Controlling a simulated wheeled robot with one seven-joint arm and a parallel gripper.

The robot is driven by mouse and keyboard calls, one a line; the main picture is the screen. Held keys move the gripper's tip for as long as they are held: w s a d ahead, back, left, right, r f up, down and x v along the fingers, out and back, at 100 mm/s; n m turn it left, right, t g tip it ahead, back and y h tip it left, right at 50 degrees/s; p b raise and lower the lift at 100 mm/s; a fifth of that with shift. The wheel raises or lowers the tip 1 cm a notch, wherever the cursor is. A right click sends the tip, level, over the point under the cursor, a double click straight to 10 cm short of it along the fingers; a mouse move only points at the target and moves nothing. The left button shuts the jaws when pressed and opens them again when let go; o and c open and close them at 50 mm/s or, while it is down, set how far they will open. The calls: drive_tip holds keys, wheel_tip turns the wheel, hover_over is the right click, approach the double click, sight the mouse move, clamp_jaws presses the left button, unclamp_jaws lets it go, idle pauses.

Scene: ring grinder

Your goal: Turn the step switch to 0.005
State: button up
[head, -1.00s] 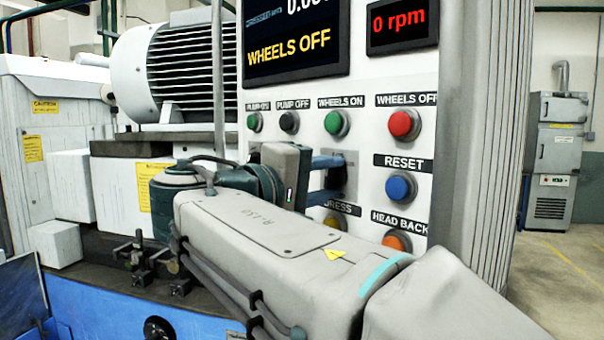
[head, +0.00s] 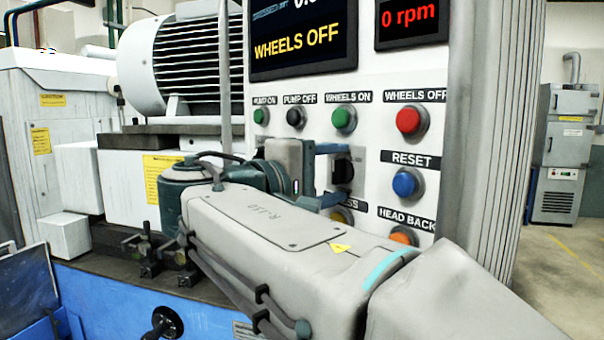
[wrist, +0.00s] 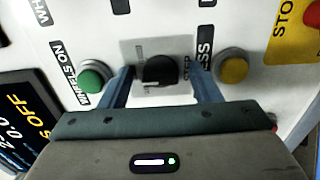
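The step switch is a black knob (wrist: 160,70) on a grey plate in the wrist view. Its label beside it reads STEP, sideways. The knob also shows in the head view (head: 343,170), at the right of my fingertips. My gripper (wrist: 163,78) has its two blue fingers on either side of the knob, with a gap on each side, so it is open. In the head view my gripper (head: 328,174) points at the panel, one finger above the knob and one below. The knob's pointer and scale marks are too small to read.
A green WHEELS ON button (wrist: 91,78) and a yellow button (wrist: 232,66) flank the switch closely. A blue RESET button (head: 405,183) and an orange HEAD BACK button (head: 403,236) are to the right. A red stop button (wrist: 314,14) is at the wrist view's corner.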

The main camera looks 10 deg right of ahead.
drive_tip(key=b+v, duration=0.1)
drive_tip(key=v, duration=1.3)
drive_tip(key=shift+b, duration=0.4)
drive_tip(key=shift+d, duration=0.1)
